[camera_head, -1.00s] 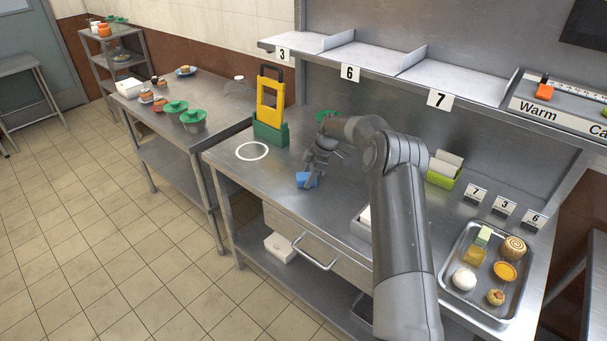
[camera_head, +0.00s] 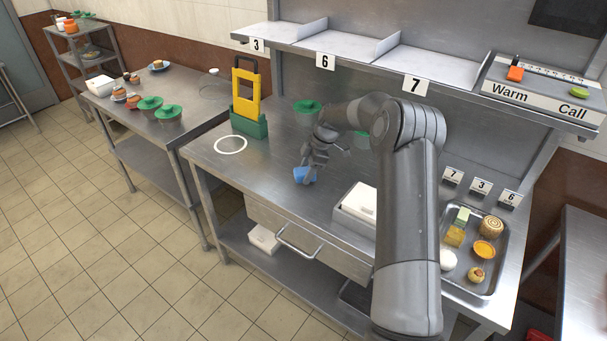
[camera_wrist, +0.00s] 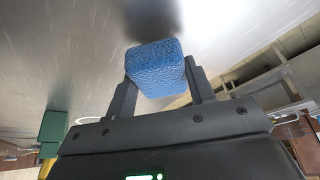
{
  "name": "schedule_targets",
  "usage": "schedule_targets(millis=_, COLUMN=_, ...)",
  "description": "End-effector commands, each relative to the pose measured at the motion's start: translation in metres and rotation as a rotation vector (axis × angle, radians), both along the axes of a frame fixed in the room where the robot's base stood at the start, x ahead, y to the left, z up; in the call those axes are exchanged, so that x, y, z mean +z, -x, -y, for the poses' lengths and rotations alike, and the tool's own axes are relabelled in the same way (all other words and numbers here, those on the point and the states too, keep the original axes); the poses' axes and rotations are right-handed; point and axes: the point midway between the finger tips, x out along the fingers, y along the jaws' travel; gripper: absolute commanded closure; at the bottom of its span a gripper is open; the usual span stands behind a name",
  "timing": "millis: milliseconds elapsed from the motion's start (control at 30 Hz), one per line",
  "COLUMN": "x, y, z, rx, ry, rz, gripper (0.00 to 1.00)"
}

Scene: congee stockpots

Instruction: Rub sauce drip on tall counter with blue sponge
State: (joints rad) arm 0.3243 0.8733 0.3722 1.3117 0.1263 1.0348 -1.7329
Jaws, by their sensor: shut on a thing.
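The blue sponge (camera_head: 301,175) is low over the steel tall counter (camera_head: 268,192), right of a white ring mark. My gripper (camera_head: 305,173) is shut on it. In the wrist view the sponge (camera_wrist: 157,70) sits between both fingers of my gripper (camera_wrist: 160,82), its textured face showing. I cannot tell whether it touches the steel. A dark blurred patch (camera_wrist: 152,18) lies on the steel just beyond the sponge; I cannot tell if it is sauce or a shadow. No clear drip shows in the head view, where my arm hides part of the counter.
A yellow and green stand (camera_head: 248,105) is at the back left. A green-lidded pot (camera_head: 307,108) is behind my gripper. A white box (camera_head: 357,203) and a food tray (camera_head: 503,262) are to the right. A numbered shelf (camera_head: 345,55) overhangs the back.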

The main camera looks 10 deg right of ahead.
Motion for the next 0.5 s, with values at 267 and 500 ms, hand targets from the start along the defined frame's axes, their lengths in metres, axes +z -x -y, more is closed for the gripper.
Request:
schedule_targets(millis=267, x=0.026, y=-0.001, z=0.001, rx=-0.002, ry=0.001, rz=0.001, gripper=0.75)
schedule_targets(millis=500, x=0.047, y=-0.001, z=0.0, rx=-0.001, ry=0.0, rz=0.002, gripper=0.75)
